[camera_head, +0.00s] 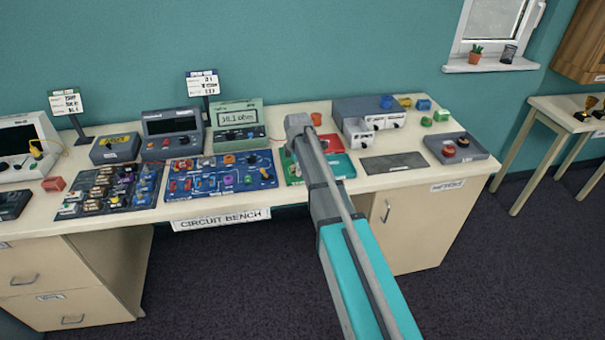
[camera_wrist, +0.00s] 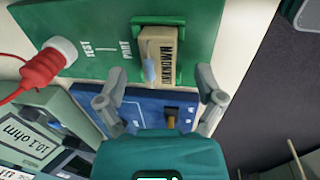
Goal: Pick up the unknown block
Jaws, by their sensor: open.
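The unknown block (camera_wrist: 160,58) is beige with dark "UNKNOWN" lettering and a pale blue mark. In the wrist view it sits in a green holder on the green test board (camera_wrist: 105,18), beside the word "PART". My gripper (camera_wrist: 160,99) is open and empty, its two fingers apart and below the block in the picture, not around it. In the head view my arm covers the block; the green board (camera_head: 337,166) shows only in part beside the arm.
A red plug with a cable (camera_wrist: 42,68) stands left of the block. The ohm meter (camera_head: 238,117), blue component board (camera_head: 222,187) and dark parts tray (camera_head: 105,203) are left of my arm. A grey mat (camera_head: 394,163) and grey tray (camera_head: 478,153) lie right.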

